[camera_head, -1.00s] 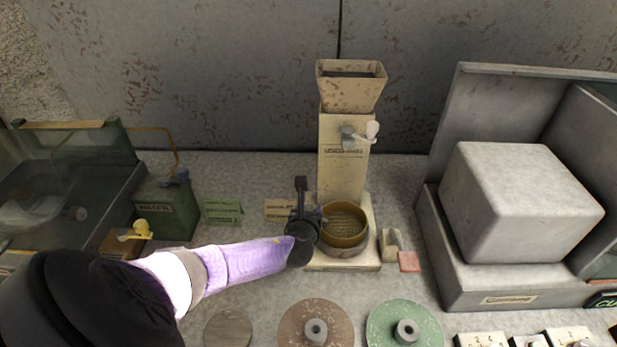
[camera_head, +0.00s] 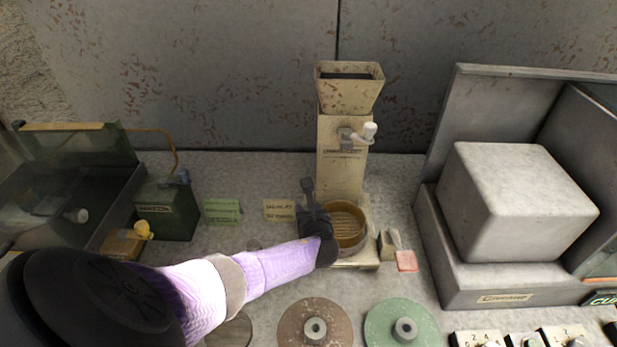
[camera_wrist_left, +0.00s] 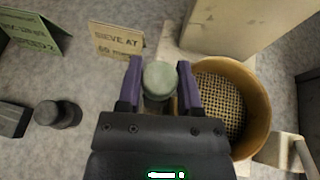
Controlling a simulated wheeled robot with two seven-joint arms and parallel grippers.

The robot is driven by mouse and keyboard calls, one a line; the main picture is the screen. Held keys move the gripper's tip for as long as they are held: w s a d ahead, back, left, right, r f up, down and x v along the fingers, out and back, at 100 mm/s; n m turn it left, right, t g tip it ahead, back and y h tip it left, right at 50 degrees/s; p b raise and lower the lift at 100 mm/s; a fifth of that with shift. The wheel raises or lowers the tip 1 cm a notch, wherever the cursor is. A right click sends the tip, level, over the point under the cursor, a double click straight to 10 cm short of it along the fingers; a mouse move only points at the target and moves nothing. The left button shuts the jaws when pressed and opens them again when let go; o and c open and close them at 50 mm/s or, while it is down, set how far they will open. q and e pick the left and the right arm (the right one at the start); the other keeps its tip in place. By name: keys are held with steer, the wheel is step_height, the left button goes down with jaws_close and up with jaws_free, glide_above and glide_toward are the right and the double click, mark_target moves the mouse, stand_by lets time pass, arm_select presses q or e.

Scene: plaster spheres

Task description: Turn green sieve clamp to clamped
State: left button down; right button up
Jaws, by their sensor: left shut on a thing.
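The green sieve clamp (camera_wrist_left: 159,80) shows in the left wrist view as a rounded, pale green knob. It is beside the tan sieve (camera_wrist_left: 257,92), between the purple fingers of my left gripper (camera_wrist_left: 160,88), which is shut on it. In the head view my left gripper (camera_head: 314,212) is at the left side of the sieve (camera_head: 358,232) and hides the clamp. The sieve is a round ring with a mesh floor, at the foot of a cream hopper stand (camera_head: 341,160). My right gripper is in neither view.
A grey block (camera_head: 520,200) in an open housing stands at the right. A green water container (camera_head: 165,208) and small signs (camera_head: 222,210) stand at the left. A brown disc (camera_head: 315,325) and a green disc (camera_head: 402,325) lie in front. A red pad (camera_head: 406,261) lies right of the stand.

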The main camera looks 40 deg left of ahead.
arm_select(q)
steer(key=shift+c, duration=1.3)
jaws_free()
steer(key=p+v, duration=0.5)
steer(key=v, duration=0.5)
